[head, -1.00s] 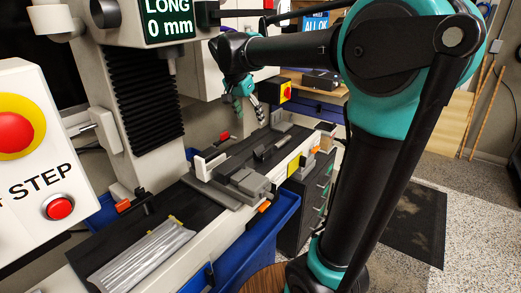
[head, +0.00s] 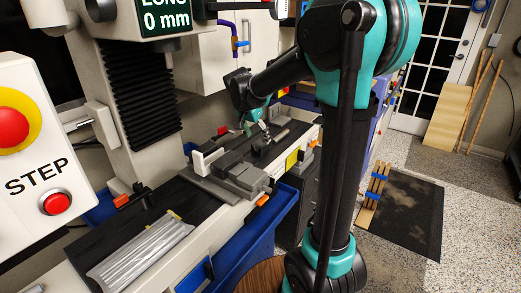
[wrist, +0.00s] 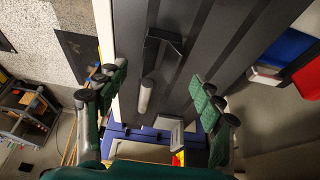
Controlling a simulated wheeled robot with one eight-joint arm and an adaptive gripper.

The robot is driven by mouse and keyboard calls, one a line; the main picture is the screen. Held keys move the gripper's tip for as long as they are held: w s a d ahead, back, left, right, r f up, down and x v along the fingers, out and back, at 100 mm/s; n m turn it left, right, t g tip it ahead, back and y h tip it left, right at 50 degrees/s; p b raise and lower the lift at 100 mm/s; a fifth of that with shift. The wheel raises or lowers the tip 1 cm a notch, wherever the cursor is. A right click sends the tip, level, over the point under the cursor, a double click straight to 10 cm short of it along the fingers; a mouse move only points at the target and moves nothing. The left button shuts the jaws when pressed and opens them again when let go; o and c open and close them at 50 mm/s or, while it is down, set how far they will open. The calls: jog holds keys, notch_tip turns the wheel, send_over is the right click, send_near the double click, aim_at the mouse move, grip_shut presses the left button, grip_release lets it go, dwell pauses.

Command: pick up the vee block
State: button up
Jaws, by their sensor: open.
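My gripper (head: 257,129) is open above the machine's slotted table; its two green-padded fingers flank the lower middle of the wrist view (wrist: 161,95), with nothing held. Between and above the fingers, a dark angled block (wrist: 165,42) lies on the table, probably the vee block, though its groove is not clear. It seems to be the dark block (head: 261,147) below the gripper in the head view. A light grey round bar (wrist: 146,96) lies beside it, and a small grey block (wrist: 168,124) sits near the table's end.
A grey vise (head: 240,175) stands on the table left of the gripper. A blue tray (head: 262,232) hangs along the front. The machine column (head: 140,95) rises behind.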

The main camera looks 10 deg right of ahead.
aim_at(260, 141)
jog(key=shift+x, duration=1.95)
jog(key=shift+c, duration=0.6)
grip_shut()
